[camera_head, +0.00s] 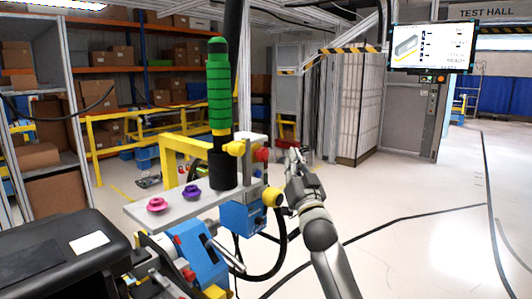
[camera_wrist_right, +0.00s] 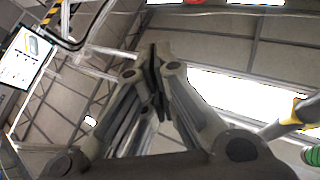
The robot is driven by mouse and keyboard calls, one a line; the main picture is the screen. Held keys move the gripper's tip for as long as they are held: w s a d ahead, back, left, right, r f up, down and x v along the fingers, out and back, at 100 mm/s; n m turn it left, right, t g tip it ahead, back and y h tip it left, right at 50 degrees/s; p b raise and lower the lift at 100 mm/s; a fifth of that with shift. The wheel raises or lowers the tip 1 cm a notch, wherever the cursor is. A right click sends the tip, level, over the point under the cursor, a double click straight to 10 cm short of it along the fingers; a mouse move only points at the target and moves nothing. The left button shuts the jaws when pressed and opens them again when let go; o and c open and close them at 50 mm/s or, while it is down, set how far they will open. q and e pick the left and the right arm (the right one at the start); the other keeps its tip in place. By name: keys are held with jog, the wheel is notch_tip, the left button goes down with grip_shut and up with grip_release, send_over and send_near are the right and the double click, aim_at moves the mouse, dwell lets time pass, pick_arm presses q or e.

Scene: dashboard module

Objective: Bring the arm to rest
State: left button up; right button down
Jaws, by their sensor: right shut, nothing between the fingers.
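My right gripper (camera_head: 294,157) points upward just right of the dashboard module in the head view. Its fingers are shut and empty; in the right wrist view the fingertips (camera_wrist_right: 156,68) meet against the ceiling. The module has a grey plate (camera_head: 140,214), a green ribbed handle (camera_head: 219,88) standing upright in a black holder, and yellow knobs. The gripper appears close to the yellow knob (camera_head: 272,197) on the module's right side; whether they touch cannot be told. A green ribbed part (camera_wrist_right: 313,155) shows at the right edge of the wrist view. My left gripper is not in view.
A pink knob (camera_head: 156,204) and a purple knob (camera_head: 191,191) sit on the plate. A blue box (camera_head: 241,217) and black cable (camera_head: 277,262) hang beside it. A screen (camera_head: 432,46) hangs at the upper right. The floor (camera_head: 430,240) on the right is clear.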

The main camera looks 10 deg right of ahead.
dwell(0.5)
jog(key=s+f+g+h, duration=0.1)
jog(key=s+f+g, duration=0.2)
jog(key=s+f, duration=0.55)
jog(key=s+d+f+g, duration=0.1)
jog(key=s+f+g, duration=0.25)
jog(key=f, duration=1.05)
jog(key=s+f+g+h, duration=0.1)
jog(key=s+f+g, duration=0.4)
jog(key=f, duration=0.6)
jog(key=s+a+f+n+g+y, duration=0.1)
jog(key=s+f+n+g, duration=0.2)
jog(key=s, duration=0.8)
jog(key=s+a+f+g, duration=0.25)
jog(key=s+f, duration=0.25)
jog(key=s, duration=0.6)
jog(key=s+f+n+g+y, duration=0.1)
jog(key=s+f+n+g, duration=0.2)
jog(key=s, duration=0.8)
notch_tip(320, 180, down, 29)
jog(key=s+m+g, duration=0.1)
jog(key=s, duration=0.1)
jog(key=s+d+f+g, duration=0.1)
jog(key=s+d+f, duration=0.1)
jog(key=s+f, duration=1.2)
jog(key=shift+s+d+f+g, duration=0.3)
jog(key=shift+s, duration=0.65)
